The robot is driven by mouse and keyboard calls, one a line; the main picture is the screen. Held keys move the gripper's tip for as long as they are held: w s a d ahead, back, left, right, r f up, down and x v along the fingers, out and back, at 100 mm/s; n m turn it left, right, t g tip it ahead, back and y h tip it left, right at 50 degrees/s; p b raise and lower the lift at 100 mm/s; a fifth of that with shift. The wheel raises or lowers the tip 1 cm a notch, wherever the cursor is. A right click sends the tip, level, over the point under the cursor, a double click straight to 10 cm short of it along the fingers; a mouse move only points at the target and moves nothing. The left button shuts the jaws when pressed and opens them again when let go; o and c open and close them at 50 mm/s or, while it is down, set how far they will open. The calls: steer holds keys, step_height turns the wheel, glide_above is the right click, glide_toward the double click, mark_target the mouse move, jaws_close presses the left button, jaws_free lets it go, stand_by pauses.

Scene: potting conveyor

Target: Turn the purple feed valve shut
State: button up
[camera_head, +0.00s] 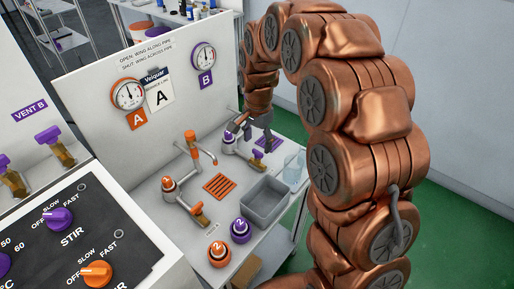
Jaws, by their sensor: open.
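The purple-capped feed fitting (229,140) stands on the white bench at the back, below the gauge marked B. A grey pipe runs from it to the right, toward my gripper. My gripper (254,131) is open and points down at the pipe, just right of the purple cap. I cannot tell whether its fingers touch the valve.
An orange-capped fitting (169,184) with an orange-winged valve (198,208) stands nearer. A grey tub (267,200), a clear beaker (294,166), and orange (219,252) and purple (240,229) round items marked 2 occupy the front. A sign (146,57) reads open along pipe, shut across.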

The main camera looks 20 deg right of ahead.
mark_target(258, 152)
steer(key=shift+f+p, duration=0.35)
steer(key=shift+f, duration=1.6)
